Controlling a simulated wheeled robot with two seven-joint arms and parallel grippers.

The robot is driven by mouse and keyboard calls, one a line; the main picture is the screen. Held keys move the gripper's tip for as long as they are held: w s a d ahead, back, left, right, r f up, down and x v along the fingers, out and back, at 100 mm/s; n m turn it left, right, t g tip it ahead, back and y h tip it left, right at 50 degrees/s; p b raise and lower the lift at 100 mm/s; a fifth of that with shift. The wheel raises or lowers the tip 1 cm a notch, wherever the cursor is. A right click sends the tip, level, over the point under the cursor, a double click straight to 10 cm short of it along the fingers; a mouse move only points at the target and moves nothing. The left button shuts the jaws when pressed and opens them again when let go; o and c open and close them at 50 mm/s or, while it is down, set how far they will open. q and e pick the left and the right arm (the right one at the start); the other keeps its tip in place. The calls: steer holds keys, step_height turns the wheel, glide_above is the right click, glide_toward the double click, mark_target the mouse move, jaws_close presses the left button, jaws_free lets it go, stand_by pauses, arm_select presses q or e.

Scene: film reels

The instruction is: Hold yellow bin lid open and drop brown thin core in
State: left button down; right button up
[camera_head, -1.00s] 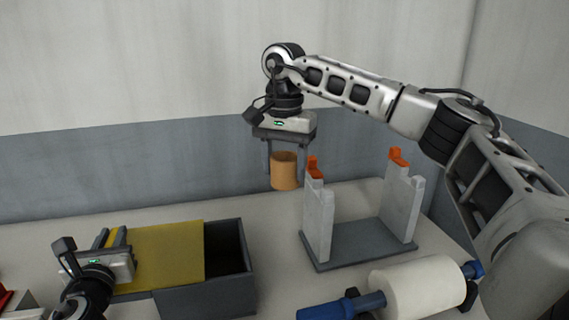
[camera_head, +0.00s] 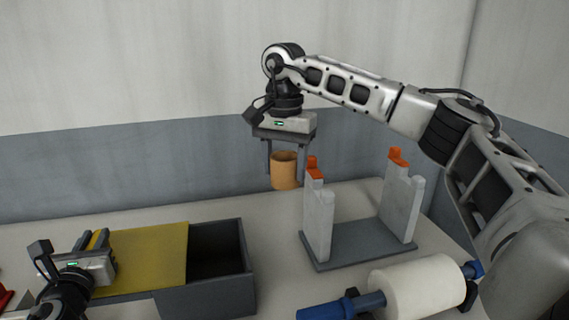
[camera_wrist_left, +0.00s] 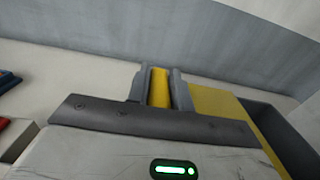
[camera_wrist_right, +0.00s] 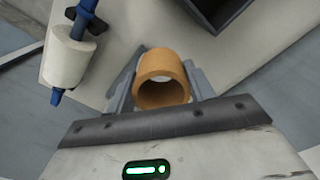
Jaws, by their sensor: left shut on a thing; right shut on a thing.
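The dark grey bin (camera_head: 207,300) stands at the lower left of the head view. Its yellow lid (camera_head: 150,255) covers the left part, and the right part is open. My left gripper (camera_head: 92,240) is shut on the lid's yellow handle, which shows between the fingers in the left wrist view (camera_wrist_left: 160,88). My right gripper (camera_head: 285,172) is shut on the brown core (camera_head: 284,172), a short hollow tube, held high in the air, right of and above the bin opening. In the right wrist view the core (camera_wrist_right: 161,68) sits between the fingers.
A grey stand (camera_head: 360,240) with two upright posts tipped in orange stands right of the bin. A white roll (camera_head: 415,288) on a blue-ended spindle lies in front of it. Red and blue things (camera_wrist_left: 10,125) lie at the far left. Air above the bin opening is clear.

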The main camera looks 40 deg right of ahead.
steer(key=w+a+f, duration=0.3)
steer(key=a+f, duration=0.1)
steer(key=a, duration=0.3)
steer(key=w+a+f, duration=0.3)
steer(key=a+f, duration=0.1)
steer(key=a, duration=0.3)
steer(key=shift+a, duration=0.4)
stand_by(0.7)
steer(key=shift+f, duration=0.95)
step_height(320, 180, down, 7)
steer(key=shift+r, duration=0.2)
steer(key=o, duration=1)
steer(key=shift+o, duration=0.2)
steer(key=shift+r, duration=0.1)
